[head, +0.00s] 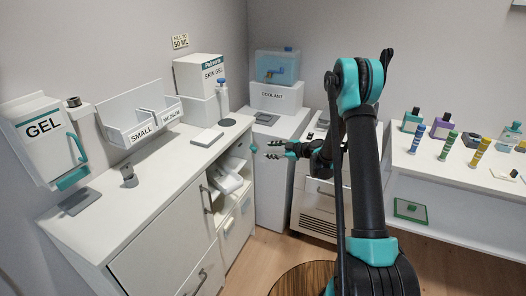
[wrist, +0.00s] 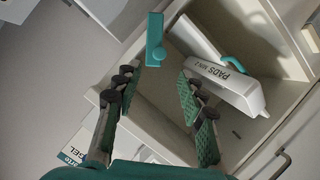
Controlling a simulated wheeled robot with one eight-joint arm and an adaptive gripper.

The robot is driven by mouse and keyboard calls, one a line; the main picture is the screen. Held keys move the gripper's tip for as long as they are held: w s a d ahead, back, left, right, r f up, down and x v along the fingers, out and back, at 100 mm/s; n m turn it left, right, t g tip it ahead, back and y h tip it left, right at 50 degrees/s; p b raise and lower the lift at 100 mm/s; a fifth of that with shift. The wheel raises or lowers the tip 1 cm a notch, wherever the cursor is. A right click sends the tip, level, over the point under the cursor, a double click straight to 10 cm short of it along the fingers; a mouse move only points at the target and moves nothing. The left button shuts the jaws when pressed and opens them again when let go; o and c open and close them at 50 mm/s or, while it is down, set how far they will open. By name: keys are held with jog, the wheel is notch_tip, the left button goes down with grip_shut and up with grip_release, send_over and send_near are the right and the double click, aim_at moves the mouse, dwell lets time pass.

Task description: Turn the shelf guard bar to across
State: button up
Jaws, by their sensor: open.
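The shelf guard bar appears to be the short teal piece (wrist: 155,40) at the edge of the open shelf, upright in the wrist view and not lying over the opening. A small teal piece (head: 253,147) at the cabinet's right front edge in the head view seems to be the same bar. My gripper (wrist: 157,84) is open and empty, its two padded fingers apart, with the bar just beyond and between the tips. In the head view my gripper (head: 272,150) is in front of the cabinet's right end. I cannot tell whether it touches the bar.
A white PADS box (wrist: 222,82) with a teal handle lies tilted in the open shelf. The white cabinet (head: 165,235) has door and drawer handles sticking out. A COOLANT stand (head: 275,98) is behind, and a side table (head: 455,175) with bottles stands right.

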jog(key=shift+v, duration=2.05)
jog(key=s+d+r+m+g+h, duration=0.1)
jog(key=s+d+m+h, duration=0.3)
jog(key=s, duration=0.9)
jog(key=s+d+r+m+g+h, duration=0.1)
jog(key=s+d+m+h, duration=0.3)
jog(key=s+d+m, duration=0.4)
jog(key=s+d+r+m+g+h, duration=0.1)
jog(key=s+d+m+h, duration=0.3)
jog(key=s, duration=1.5)
jog(key=d+m, duration=0.2)
jog(key=d, duration=0.2)
jog(key=shift+m, duration=0.4)
jog(key=shift+d+r, duration=0.1)
